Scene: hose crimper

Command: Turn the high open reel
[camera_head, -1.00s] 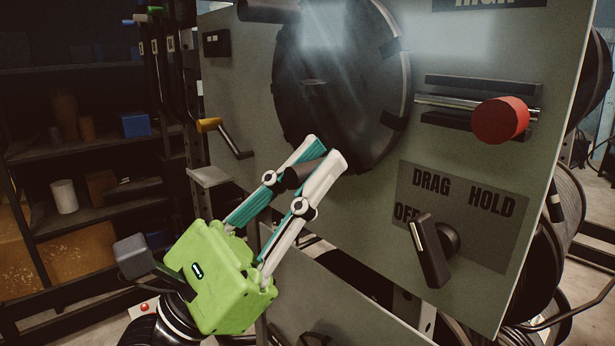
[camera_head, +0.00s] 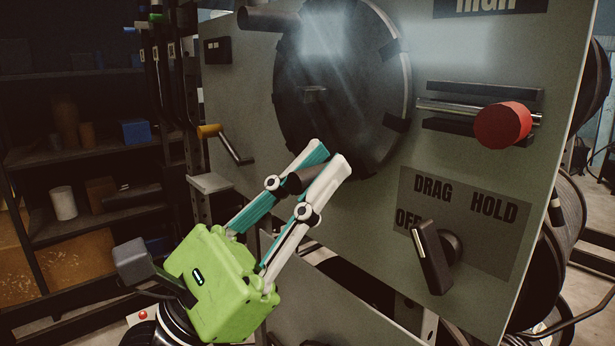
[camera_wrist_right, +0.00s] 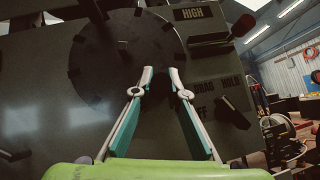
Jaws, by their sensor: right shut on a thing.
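The high reel (camera_head: 345,70) is a large dark round disc with clips at its rim, set upright on a grey-green panel. It also shows in the right wrist view (camera_wrist_right: 120,75), near the HIGH label. My right gripper (camera_head: 317,166), with a green body and white and teal fingers, is shut on a dark cylindrical handle (camera_head: 306,179) at the reel's lower edge. The fingers lie on both sides of the handle and hide part of it. The gripper also shows in the right wrist view (camera_wrist_right: 162,75). My left gripper is not in view.
Right of the reel, a red knob (camera_head: 502,125) on a metal rod sticks out. Below it is a black DRAG/HOLD/OFF switch (camera_head: 434,255). An orange-gripped crank (camera_head: 211,131) is at the left. A dark cylinder (camera_head: 267,18) juts out at upper left. Shelves (camera_head: 75,145) stand behind.

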